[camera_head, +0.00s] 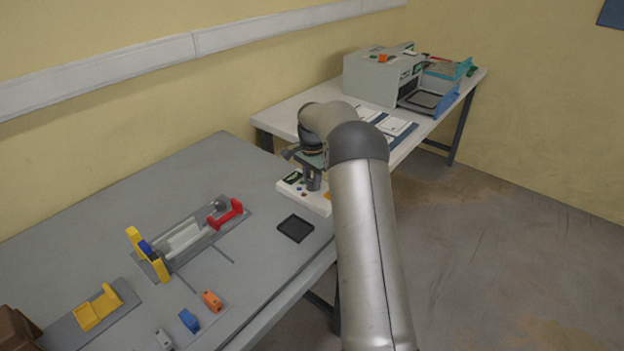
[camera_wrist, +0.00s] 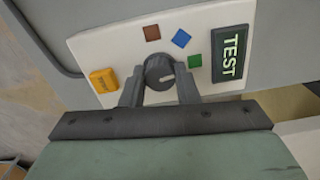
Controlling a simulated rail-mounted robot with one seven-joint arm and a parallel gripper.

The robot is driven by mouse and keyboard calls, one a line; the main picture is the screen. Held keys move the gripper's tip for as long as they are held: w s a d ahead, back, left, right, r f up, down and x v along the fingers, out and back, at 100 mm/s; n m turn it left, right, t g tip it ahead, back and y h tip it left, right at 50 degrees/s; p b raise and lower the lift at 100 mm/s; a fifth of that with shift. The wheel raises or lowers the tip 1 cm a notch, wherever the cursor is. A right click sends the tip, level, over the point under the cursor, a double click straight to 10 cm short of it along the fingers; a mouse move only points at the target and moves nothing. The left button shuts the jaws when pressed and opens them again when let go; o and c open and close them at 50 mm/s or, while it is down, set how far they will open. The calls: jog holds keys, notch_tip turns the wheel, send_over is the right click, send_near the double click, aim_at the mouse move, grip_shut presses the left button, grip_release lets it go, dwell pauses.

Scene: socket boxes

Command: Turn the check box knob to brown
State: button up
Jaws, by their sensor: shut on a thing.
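The check box (camera_wrist: 100,45) is a white panel in the wrist view. Its round dark grey knob (camera_wrist: 158,68) sits between my fingers. A pale pointer line on the knob points to the right, roughly toward the green square (camera_wrist: 195,61). A blue square (camera_wrist: 181,38) lies above right of the knob and a brown square (camera_wrist: 152,33) straight above it. My gripper (camera_wrist: 160,76) is shut on the knob, one finger on each side. In the head view the check box (camera_head: 290,188) stands at the grey table's right end, with my gripper (camera_head: 312,181) pointing down over it.
A yellow and red fixture (camera_head: 185,240) stands to the left. Blue (camera_head: 189,320) and orange (camera_head: 212,301) parts lie nearer.

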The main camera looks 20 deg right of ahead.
jog(key=n, duration=0.4)
jog(key=shift+r+p, duration=0.1)
jog(key=shift+p, duration=0.3)
jog(key=n, duration=0.4)
jog(key=n+p, duration=0.1)
jog(key=n, duration=0.3)
jog(key=shift+n, duration=0.3)
jog(key=shift+d+n, duration=0.1)
jog(key=shift+n, duration=1.7)
jog(key=o, duration=1)
